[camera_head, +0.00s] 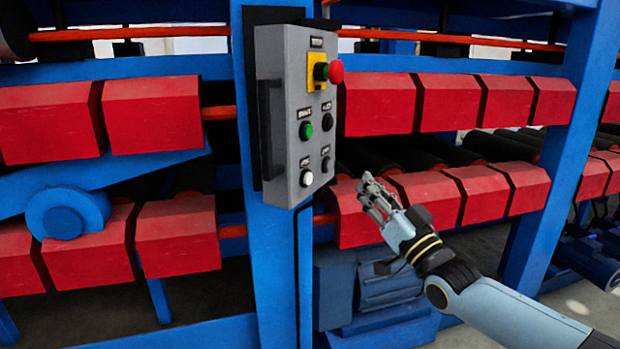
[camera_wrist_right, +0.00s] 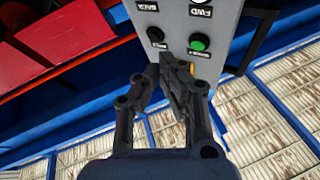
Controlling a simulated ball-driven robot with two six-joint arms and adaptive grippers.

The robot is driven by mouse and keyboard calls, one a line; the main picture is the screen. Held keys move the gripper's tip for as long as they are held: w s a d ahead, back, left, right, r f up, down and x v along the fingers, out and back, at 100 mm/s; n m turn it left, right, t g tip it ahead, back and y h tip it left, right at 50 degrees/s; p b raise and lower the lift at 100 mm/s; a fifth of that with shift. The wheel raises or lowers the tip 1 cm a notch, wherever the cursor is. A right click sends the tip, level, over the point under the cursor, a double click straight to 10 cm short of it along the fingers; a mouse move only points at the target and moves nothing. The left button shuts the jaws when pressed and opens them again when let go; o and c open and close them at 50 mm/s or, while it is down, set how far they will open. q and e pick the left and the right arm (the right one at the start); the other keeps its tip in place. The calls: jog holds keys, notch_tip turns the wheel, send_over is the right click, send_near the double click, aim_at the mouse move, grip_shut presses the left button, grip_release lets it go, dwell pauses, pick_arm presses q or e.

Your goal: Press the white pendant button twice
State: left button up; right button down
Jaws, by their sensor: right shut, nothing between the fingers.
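The grey pendant box (camera_head: 296,110) hangs on the blue post. Its white button (camera_head: 306,178) is at the lower left of its face, below a green button (camera_head: 306,130). In the right wrist view the pendant face (camera_wrist_right: 228,25) appears upside down, and the white button (camera_wrist_right: 199,2) is cut by the top edge. My right gripper (camera_head: 369,186) is shut and empty, to the right of the white button and apart from it in the head view. In the wrist view its closed fingertips (camera_wrist_right: 172,62) overlap the lower part of the pendant face. My left gripper is not in view.
A red mushroom button (camera_head: 335,71) on a yellow plate sticks out near the pendant's top. Black buttons (camera_head: 327,122) sit in the right column. Red blocks (camera_head: 430,200) and blue frame beams (camera_head: 550,130) stand behind my right arm.

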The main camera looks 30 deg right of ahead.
aim_at(308, 178)
jog(key=shift+w, duration=0.1)
jog(key=w+a+b, duration=0.4)
jog(key=w+b, duration=0.1)
jog(key=w, duration=0.2)
jog(key=shift+w+a, duration=0.15)
jog(key=shift+a, duration=0.15)
jog(key=shift+w, duration=0.1)
dwell(1.2)
jog(key=shift+w+a, duration=0.25)
jog(key=shift+w+a+b, duration=0.25)
jog(key=shift+w+b, duration=0.2)
jog(key=shift+b, duration=0.15)
dwell(0.7)
jog(key=shift+s+d, duration=0.1)
jog(key=shift+s, duration=0.05)
jog(key=shift+s+d+p, duration=0.4)
jog(key=shift+s+p, duration=0.2)
jog(key=shift+s, duration=0.05)
